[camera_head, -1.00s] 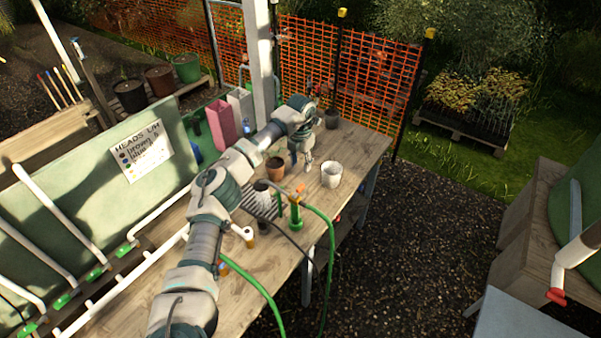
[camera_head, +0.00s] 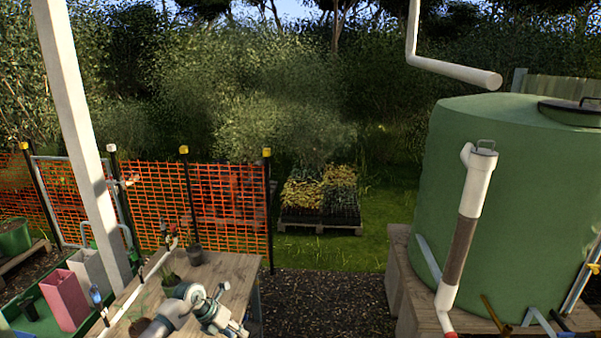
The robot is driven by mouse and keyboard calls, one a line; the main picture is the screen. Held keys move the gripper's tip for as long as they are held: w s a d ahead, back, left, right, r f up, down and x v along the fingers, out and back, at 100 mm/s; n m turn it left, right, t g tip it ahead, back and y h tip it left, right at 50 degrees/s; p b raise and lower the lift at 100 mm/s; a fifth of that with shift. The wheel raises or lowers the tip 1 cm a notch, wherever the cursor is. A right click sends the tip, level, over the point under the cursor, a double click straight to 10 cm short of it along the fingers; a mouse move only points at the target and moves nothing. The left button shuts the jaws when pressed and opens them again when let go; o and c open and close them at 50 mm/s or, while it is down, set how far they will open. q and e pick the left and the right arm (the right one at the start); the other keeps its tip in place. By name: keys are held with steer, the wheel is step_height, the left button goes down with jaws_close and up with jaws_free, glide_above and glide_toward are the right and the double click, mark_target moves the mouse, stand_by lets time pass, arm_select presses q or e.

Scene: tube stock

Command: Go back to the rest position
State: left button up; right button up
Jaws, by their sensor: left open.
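My left gripper (camera_head: 234,324) shows at the bottom of the head view, at the end of my grey and teal left arm. It is over the near part of the wooden bench (camera_head: 234,270), open, and I see nothing held in it. The fingertips are small and close to the picture's lower edge. My right gripper is not in view.
Potted plants (camera_head: 194,254) stand at the bench's far end. Pink (camera_head: 64,300) and pale (camera_head: 88,268) bins stand left of it. A white post (camera_head: 80,140) rises at left. Orange mesh fencing (camera_head: 225,207) lies behind. A green tank (camera_head: 510,200) and white pipe (camera_head: 466,215) stand right; gravel lies between.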

arm_select(q)
steer(key=s+d+r+n+t+h, duration=0.25)
steer(key=d+h, duration=0.35)
steer(key=d, duration=0.5)
steer(key=s+d+r+n+t+h, duration=0.1)
steer(key=s+d+n+t+h, duration=0.3)
steer(key=d, duration=0.7)
steer(key=s+a+f+n+t+y, duration=0.2)
steer(key=s+a+f+n+y, duration=0.25)
steer(key=n, duration=0.45)
steer(key=s+a+f+n+t+y, duration=0.2)
steer(key=a+f+n+y, duration=0.2)
steer(key=a+n+y, duration=0.3)
steer(key=s+a+f+n+t+y, duration=0.2)
steer(key=s+a+f+n+y, duration=0.15)
steer(key=a+n, duration=0.45)
steer(key=s+a+f+n+g, duration=0.1)
steer(key=s+f+n+g, duration=0.35)
steer(key=s, duration=0.85)
steer(key=s+a+f+n+g, duration=0.15)
steer(key=s+f+g, duration=0.5)
steer(key=s, duration=0.65)
step_height(320, 180, down, 28)
steer(key=s+g+b, duration=0.1)
steer(key=s+b, duration=0.1)
steer(key=s+a+f+g+b, duration=0.1)
steer(key=s+a+f+b, duration=0.1)
steer(key=s+f, duration=1.5)
steer(key=shift+a+f, duration=0.55)
steer(key=shift+f, duration=0.1)
